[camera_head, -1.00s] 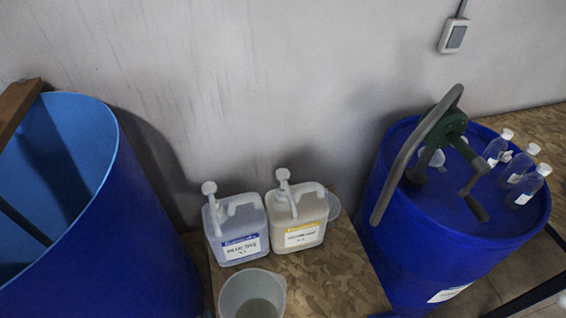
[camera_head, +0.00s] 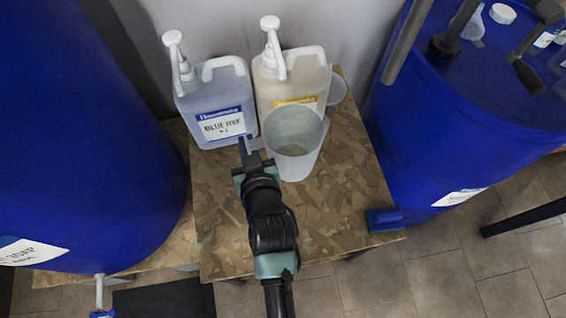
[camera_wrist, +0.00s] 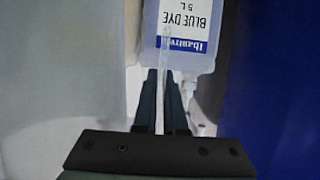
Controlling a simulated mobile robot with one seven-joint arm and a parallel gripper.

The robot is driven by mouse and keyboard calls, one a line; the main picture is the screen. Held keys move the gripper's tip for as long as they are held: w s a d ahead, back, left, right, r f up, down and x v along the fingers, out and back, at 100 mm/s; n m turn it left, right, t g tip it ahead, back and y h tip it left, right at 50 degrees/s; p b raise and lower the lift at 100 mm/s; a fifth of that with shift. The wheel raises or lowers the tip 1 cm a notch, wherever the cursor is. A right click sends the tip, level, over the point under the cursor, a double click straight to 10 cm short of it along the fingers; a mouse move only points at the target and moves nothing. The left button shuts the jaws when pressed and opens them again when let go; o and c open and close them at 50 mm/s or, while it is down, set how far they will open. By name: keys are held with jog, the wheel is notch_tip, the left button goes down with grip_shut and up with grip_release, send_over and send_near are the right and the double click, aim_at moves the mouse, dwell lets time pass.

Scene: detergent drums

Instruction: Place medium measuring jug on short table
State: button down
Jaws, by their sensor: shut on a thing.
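The translucent measuring jug (camera_head: 293,165) is upright over the wooden short table (camera_head: 335,225), in front of the beige-liquid container. Whether its base touches the board is unclear. My gripper (camera_head: 246,147) is at the jug's left side, shut on what looks like its handle. In the wrist view the fingers (camera_wrist: 165,100) close around a thin pale strip, and the grey jug wall (camera_wrist: 60,90) fills the left side. A smaller clear vessel (camera_head: 338,90) shows partly behind the beige container.
A blue dye container (camera_head: 222,125) and a beige one (camera_head: 295,85), both with pumps, stand at the table's back. Blue drums flank the table, left (camera_head: 90,140) and right (camera_head: 450,110). A blue block (camera_head: 384,219) sits at the front right corner. The table's front is clear.

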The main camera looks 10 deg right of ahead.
jog(key=shift+m+h, duration=0.5)
jog(key=w+f+b, duration=0.2)
jog(key=f+b, duration=0.1)
jog(key=f, duration=0.2)
jog(key=w+f+b, duration=0.1)
jog(key=f+b, duration=0.3)
jog(key=f, duration=0.1)
jog(key=w+f+b, duration=0.2)
jog(key=f+b, duration=0.2)
jog(key=f, duration=0.1)
jog(key=shift+w+d+f, duration=0.1)
jog(key=shift+w+f, duration=0.2)
jog(key=shift+f, duration=0.2)
jog(key=c, duration=1)
grip_release()
jog(key=shift+r, duration=0.15)
